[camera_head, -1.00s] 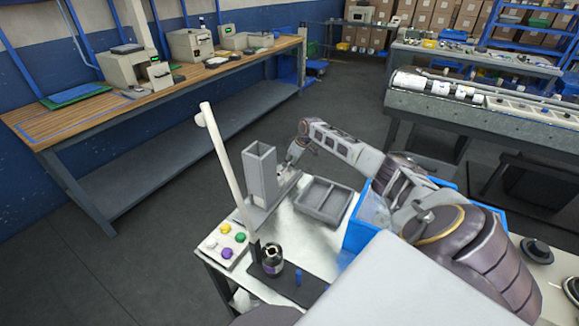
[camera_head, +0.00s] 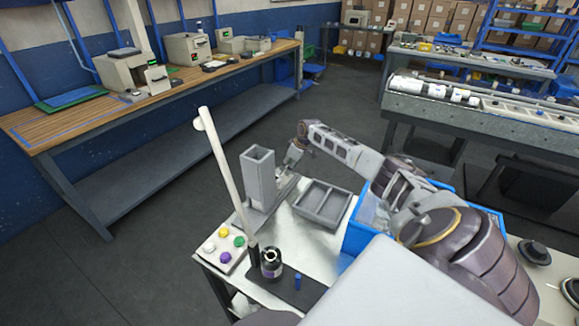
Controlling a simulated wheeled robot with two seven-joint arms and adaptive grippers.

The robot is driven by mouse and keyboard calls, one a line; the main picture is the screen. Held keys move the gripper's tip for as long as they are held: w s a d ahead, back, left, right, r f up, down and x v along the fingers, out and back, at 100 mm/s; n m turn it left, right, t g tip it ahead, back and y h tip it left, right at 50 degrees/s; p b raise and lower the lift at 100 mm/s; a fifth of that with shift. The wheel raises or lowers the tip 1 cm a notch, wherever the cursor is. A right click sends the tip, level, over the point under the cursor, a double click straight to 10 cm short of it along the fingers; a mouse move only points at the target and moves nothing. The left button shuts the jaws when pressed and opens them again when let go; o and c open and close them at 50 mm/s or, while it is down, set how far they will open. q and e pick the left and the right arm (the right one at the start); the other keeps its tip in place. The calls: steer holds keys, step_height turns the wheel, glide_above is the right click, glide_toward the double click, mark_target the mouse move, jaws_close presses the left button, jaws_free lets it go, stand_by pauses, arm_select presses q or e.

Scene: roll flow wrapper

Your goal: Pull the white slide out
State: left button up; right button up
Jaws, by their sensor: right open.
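The grey upright hopper (camera_head: 259,176) stands on a long grey base (camera_head: 262,215) at the back left of the white table. A white slide is not clearly distinguishable; the part beside the hopper's lower right is small and partly hidden by my gripper. My right gripper (camera_head: 287,168) is open, just right of the hopper and low, its fingers pointing down toward the right end of the base. I cannot tell whether it touches anything. My left gripper is not in view.
A white lever (camera_head: 223,168) leans up at the left, near a button panel (camera_head: 224,247). A dark bottle (camera_head: 271,263) stands at the front.

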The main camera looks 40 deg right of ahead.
steer(key=v, duration=1.1)
steer(key=shift+r, duration=0.25)
steer(key=shift+s+d, duration=0.1)
steer(key=shift+s, duration=0.1)
